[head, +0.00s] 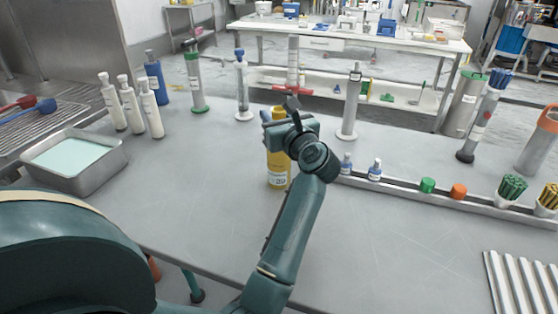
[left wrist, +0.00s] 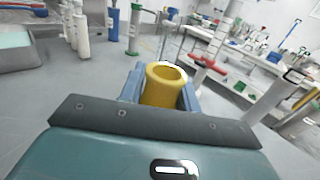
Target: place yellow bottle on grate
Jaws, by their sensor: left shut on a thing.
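The yellow bottle (head: 278,168) is upright over the middle of the grey table; I cannot tell whether its base touches the tabletop. My left gripper (head: 276,126) is shut on its upper part, and the wrist partly hides it. In the left wrist view the bottle's open round top (left wrist: 165,78) sits between the two fingers (left wrist: 160,92). A slotted metal grate (head: 62,112) lies at the left, with red and blue utensils on it. A ribbed pale panel (head: 522,284) lies at the lower right; I cannot tell which one the task means. My right gripper is not in view.
A metal tray of pale liquid (head: 118,150) and white bottles (head: 130,105) stand at the left. Cylinders, including a green-based one (head: 195,82), stand along the back. A rail (head: 400,192) with small bottles and caps runs right. The front middle of the table is clear.

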